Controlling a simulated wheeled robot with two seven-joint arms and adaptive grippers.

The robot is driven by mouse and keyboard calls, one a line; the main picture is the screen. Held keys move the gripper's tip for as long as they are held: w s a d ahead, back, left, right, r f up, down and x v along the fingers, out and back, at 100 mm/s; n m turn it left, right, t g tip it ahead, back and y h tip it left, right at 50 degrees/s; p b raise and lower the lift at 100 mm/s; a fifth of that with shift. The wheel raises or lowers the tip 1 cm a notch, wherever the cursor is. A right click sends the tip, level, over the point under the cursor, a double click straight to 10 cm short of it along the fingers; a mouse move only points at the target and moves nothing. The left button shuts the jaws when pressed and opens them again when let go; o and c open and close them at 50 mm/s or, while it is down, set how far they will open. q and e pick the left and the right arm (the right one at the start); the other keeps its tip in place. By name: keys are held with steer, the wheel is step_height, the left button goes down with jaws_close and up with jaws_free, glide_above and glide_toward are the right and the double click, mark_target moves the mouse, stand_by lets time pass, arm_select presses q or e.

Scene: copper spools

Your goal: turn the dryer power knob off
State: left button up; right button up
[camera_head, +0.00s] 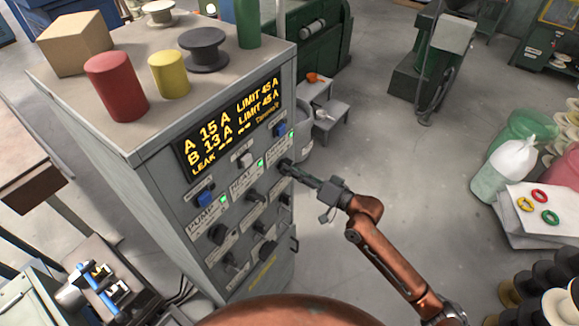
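A grey control cabinet (145,172) stands at the left, its panel facing right. Its panel has three labelled columns, PUMP, HEAT and a right-hand one whose label is too small to read surely. Each column has a small green light, and dark knobs sit below. My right gripper (287,168) reaches in from the right, its fingertips at the upper knob of the right-hand column. The fingers largely hide that knob, so its setting and whether they are closed on it are unclear. My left gripper is not in view.
A lit display (230,125) reads A 15 A, B 13 A. A cardboard box (73,43), red cylinder (116,87), yellow cylinder (169,75) and dark spool (203,48) stand on top. Grey steps (327,110) stand behind the cabinet.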

steer(key=shift+w+a, duration=0.3)
steer(key=shift+a, duration=0.1)
jaws_close()
